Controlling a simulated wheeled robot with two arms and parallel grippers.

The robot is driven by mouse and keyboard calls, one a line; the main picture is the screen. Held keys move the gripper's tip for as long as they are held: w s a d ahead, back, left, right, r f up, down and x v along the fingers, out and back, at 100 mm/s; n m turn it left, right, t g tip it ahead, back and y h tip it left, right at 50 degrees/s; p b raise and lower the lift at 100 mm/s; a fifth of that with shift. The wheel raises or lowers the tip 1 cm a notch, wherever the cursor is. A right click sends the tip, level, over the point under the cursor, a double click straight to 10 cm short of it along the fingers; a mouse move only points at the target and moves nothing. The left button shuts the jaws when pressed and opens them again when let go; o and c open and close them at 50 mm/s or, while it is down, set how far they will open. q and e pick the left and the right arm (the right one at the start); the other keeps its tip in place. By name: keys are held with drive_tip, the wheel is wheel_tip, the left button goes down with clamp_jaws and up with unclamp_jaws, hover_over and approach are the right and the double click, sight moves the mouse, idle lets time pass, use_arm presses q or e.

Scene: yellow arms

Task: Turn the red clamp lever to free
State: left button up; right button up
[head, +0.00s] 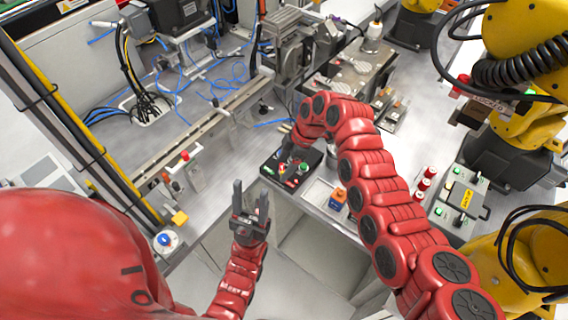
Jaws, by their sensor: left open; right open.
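A small upright fitting with a red tip (185,156) stands near the left end of the metal rail; it may be the red clamp lever, but I cannot tell for sure. A black control box (270,168) carries a red button (304,168) and a green button (291,181). My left gripper (251,186) is open and empty, fingers pointing up the picture, in front of the bench and apart from the box. My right gripper (285,163) is over the black box, mostly hidden by its own red wrist; I cannot tell whether it touches anything.
Yellow robot arms (520,110) stand at the right. A panel with green buttons (462,200) is farther right. A blue round knob (165,240) is at the lower left.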

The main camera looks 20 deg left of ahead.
drive_tip(key=shift+c, duration=0.3)
clamp_jaws()
